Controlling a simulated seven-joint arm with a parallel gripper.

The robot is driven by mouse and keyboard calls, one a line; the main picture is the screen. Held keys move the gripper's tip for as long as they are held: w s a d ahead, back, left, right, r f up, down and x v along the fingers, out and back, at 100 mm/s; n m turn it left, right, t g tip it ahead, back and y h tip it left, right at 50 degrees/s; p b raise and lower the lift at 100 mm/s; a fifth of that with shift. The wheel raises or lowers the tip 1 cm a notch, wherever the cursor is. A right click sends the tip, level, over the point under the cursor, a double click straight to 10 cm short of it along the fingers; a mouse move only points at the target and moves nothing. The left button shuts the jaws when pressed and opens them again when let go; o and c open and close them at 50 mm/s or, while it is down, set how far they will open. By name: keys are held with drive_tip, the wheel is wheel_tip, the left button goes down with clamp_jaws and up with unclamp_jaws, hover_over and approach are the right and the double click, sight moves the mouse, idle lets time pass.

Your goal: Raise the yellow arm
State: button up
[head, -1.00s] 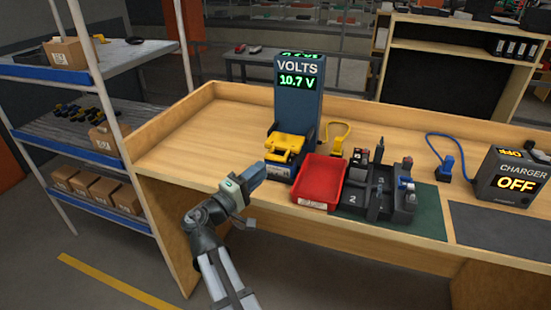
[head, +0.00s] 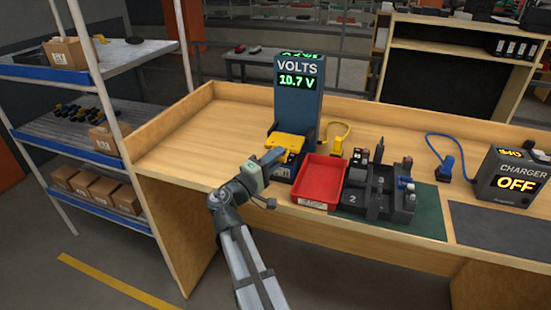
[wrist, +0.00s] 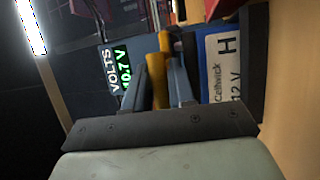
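The yellow arm (head: 288,141) lies low across the front of the blue-grey voltage tester, whose tall panel (head: 298,105) reads 10.7 V. Under it sits a blue-and-black battery (head: 285,165), and its white label (wrist: 225,65) shows "12 V" in the wrist view. My gripper (head: 273,156) is at the left front end of the yellow arm. In the wrist view, part of the yellow arm (wrist: 160,88) shows between my two fingers. I cannot tell whether the fingers press on it.
A red tray (head: 320,179) stands just right of the tester, with a dark compartment rack (head: 352,199) beside it. A yellow cable connector (head: 337,147) lies behind. The charger (head: 513,180) reads OFF at the right. The bench's left part is clear.

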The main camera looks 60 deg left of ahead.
clamp_jaws()
drive_tip(key=shift+r, duration=0.1)
